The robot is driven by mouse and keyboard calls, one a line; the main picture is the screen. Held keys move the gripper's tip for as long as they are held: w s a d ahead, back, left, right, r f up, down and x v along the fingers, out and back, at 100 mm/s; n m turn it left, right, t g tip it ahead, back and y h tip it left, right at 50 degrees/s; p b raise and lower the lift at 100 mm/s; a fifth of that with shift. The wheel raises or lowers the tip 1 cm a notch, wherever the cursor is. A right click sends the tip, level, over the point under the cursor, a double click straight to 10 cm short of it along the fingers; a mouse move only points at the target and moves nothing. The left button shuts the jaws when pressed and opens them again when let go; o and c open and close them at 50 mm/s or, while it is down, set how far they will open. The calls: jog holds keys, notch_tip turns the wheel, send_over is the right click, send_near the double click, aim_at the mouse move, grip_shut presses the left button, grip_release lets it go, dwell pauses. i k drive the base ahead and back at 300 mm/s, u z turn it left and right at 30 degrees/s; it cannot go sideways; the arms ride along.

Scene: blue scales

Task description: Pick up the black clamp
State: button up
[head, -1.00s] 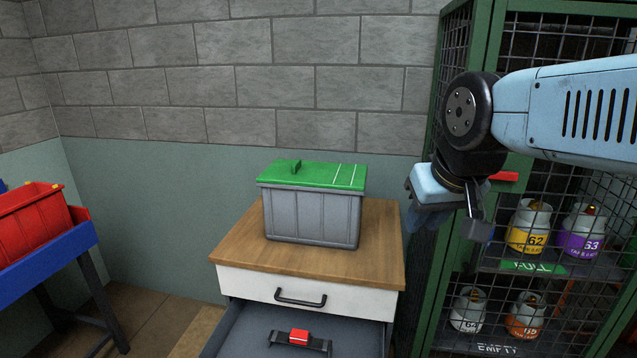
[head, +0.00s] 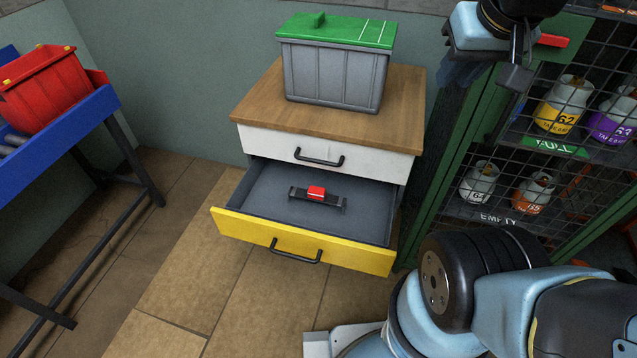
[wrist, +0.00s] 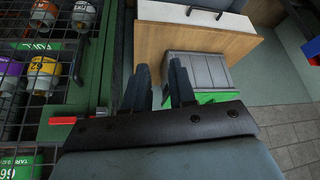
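The black clamp (head: 317,197) has a red block at its middle. It lies flat in the open lower drawer (head: 270,200), which has a yellow front, in the head view. My gripper (wrist: 160,82) shows in the wrist view with its two dark fingers apart and nothing between them. In the head view my gripper is up at the top right, in front of the green cage and well above and to the right of the clamp. Its fingers are hard to make out there. The clamp does not show in the wrist view.
A grey bin with a green lid (head: 335,70) stands on the wooden cabinet top (head: 255,108). A green mesh cage (head: 440,190) with several gas bottles is close on the right. A blue stand (head: 70,140) with a red bin (head: 45,85) is at left. The floor before the drawer is clear.

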aim_at(313, 193)
jog(key=z, duration=0.75)
jog(key=k, duration=1.2)
jog(key=u, duration=1.2)
jog(key=i, duration=1)
jog(key=u, duration=0.05)
